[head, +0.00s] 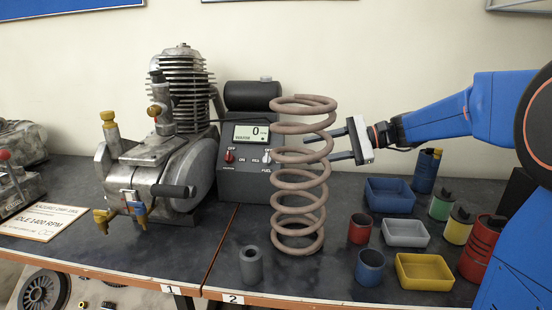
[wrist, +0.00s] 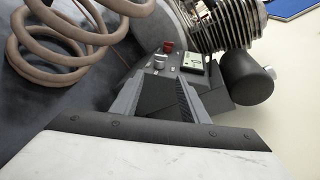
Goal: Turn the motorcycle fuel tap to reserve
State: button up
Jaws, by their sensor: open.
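The control box (head: 243,150) stands right of the engine, with a lit display reading 0. Its grey fuel tap knob (head: 267,157) sits at the lower right of the panel above the word FUEL, partly beside the spring's coils. The knob also shows in the wrist view (wrist: 160,62), with a red knob (wrist: 168,46) beyond it. I cannot tell which setting the tap points to. My gripper (head: 318,148) is open and empty, right of the box, with its fingertips close to the spring in the picture. In the wrist view its two fingers (wrist: 158,80) point toward the panel, apart from the knob.
A tall brown coil spring (head: 305,185) stands before the box's right side, near my gripper. The engine (head: 180,100) is at left. A grey cylinder (head: 251,265) stands in front. Blue (head: 390,194), grey (head: 406,232) and yellow (head: 424,271) trays and several cans fill the right.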

aim_at(267, 160)
jog(key=x, duration=1.2)
jog(key=shift+f, duration=0.1)
jog(key=c, duration=0.9)
